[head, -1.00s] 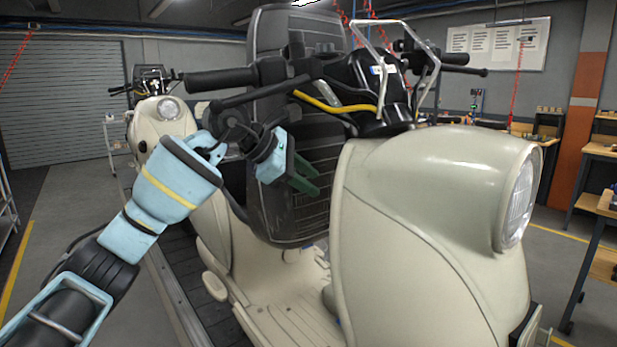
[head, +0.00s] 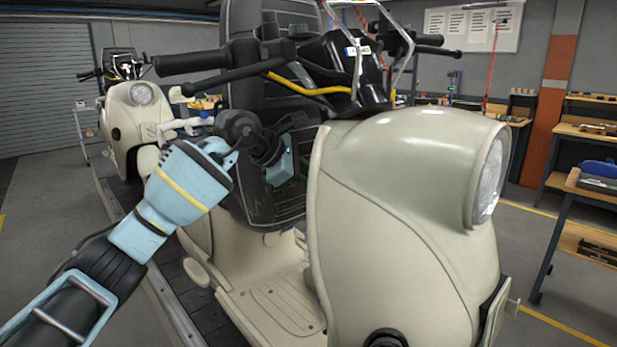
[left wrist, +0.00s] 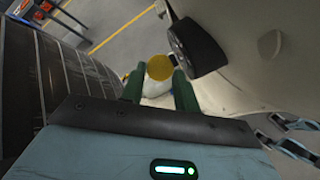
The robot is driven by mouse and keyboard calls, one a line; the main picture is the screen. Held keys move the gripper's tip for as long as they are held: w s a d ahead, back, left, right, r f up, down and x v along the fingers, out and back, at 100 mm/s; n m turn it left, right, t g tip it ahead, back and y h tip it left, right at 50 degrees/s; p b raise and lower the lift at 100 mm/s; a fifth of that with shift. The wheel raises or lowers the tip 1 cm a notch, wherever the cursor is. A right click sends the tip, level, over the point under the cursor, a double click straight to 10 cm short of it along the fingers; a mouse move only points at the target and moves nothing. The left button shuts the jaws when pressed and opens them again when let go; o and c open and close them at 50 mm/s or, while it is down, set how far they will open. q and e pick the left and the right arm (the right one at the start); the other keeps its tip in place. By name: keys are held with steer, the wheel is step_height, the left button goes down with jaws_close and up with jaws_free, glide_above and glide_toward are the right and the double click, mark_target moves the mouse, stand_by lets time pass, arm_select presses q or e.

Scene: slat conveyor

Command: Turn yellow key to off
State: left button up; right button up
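The cream scooter (head: 400,180) stands at the centre right of the head view with its handlebars at the top. A yellow round thing, seemingly the yellow key (left wrist: 160,67), shows in the left wrist view, beside a dark cylindrical part (left wrist: 196,46) on a cream panel. My left gripper (left wrist: 156,86) is open, its two green fingers apart with the yellow thing showing between their tips. I cannot tell whether they touch it. In the head view my left gripper body (head: 277,168) is behind the front shield, and its fingers and the key are hidden. My right gripper is not in view.
The black seat (head: 285,30) rises behind the handlebars, and its ribbed side is close to my left gripper. A yellow cable (head: 310,89) runs below the handlebar. A second scooter (head: 135,110) stands behind at the left. Workbenches (head: 580,185) are at the right.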

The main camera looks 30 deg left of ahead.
arm_select(q)
steer(key=c, duration=0.4)
steer(key=o, duration=0.3)
steer(key=shift+c, duration=1.1)
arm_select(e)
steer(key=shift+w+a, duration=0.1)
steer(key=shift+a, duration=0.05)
arm_select(q)
steer(key=shift+s+d, duration=0.1)
steer(key=shift+d, duration=0.1)
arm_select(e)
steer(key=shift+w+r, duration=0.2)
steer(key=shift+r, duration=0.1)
